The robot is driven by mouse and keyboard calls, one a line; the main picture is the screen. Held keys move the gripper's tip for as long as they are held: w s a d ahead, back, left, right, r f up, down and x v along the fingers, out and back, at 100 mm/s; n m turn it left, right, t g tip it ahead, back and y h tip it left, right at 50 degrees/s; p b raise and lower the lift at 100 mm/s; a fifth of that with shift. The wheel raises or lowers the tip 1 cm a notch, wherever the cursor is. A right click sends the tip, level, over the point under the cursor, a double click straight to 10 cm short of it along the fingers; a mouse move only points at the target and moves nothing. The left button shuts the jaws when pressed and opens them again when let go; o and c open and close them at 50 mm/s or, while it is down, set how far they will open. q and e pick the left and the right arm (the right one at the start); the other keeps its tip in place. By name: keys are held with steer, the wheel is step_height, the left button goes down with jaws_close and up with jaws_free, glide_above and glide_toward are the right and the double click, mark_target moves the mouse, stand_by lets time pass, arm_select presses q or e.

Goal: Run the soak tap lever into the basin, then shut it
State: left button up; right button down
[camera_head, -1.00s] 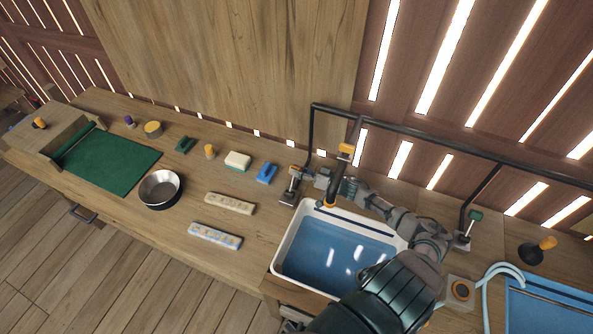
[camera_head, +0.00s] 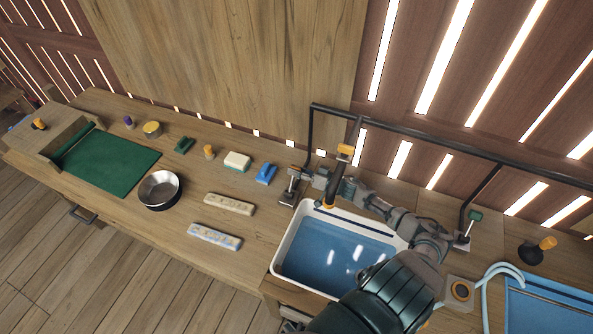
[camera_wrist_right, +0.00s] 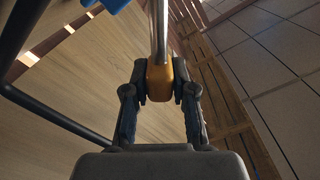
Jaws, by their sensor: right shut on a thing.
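The soak tap lever (camera_head: 292,187) stands on a small base at the back left corner of the basin. My right gripper (camera_head: 311,175) reaches in from the right and is shut on the lever's upper end. In the right wrist view the gripper (camera_wrist_right: 160,92) has its fingers on both sides of the lever's orange grip (camera_wrist_right: 160,82), at the end of a metal shaft. The white-rimmed basin (camera_head: 281,246) holds blue water. A dark spout (camera_head: 335,174) with an orange tip hangs over its back edge. I cannot make out a stream from it. My left gripper is not in view.
A black pipe rail (camera_head: 420,129) runs behind the basin. Left of the basin are a blue brush (camera_head: 266,174), a sponge (camera_head: 237,161), two pale bars and a metal bowl (camera_head: 159,187). A second blue basin (camera_head: 550,312) and a green-topped lever (camera_head: 473,218) are at the right.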

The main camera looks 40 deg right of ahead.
steer(key=shift+s+a+r+n+p, duration=0.1)
steer(key=shift+s+a+n+p, duration=0.05)
steer(key=shift+a+n+p, duration=0.2)
steer(key=shift+s+a+r+n+p, duration=0.35)
steer(key=shift+a+n+p, duration=0.1)
steer(key=shift+n+p, duration=0.4)
steer(key=shift+s+a+r+n+p, duration=0.15)
steer(key=shift+s+a+n+p, duration=0.1)
steer(key=shift+a+n+p, duration=0.3)
steer(key=shift+s+a+r+n+p, duration=0.1)
steer(key=shift+s+a+n+p, duration=0.1)
steer(key=shift+a+n+p, duration=0.3)
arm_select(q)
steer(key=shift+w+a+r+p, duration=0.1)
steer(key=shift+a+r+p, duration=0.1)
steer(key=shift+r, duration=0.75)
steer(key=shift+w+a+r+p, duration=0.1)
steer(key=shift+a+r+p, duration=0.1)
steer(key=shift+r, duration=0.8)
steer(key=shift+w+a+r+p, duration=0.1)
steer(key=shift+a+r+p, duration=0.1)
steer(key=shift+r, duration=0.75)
arm_select(e)
steer(key=shift+s+a+f, duration=0.15)
steer(key=shift+s+a, duration=0.05)
steer(key=shift+a, duration=0.25)
steer(key=c, duration=1.2)
jaws_free()
steer(key=shift+o, duration=1.2)
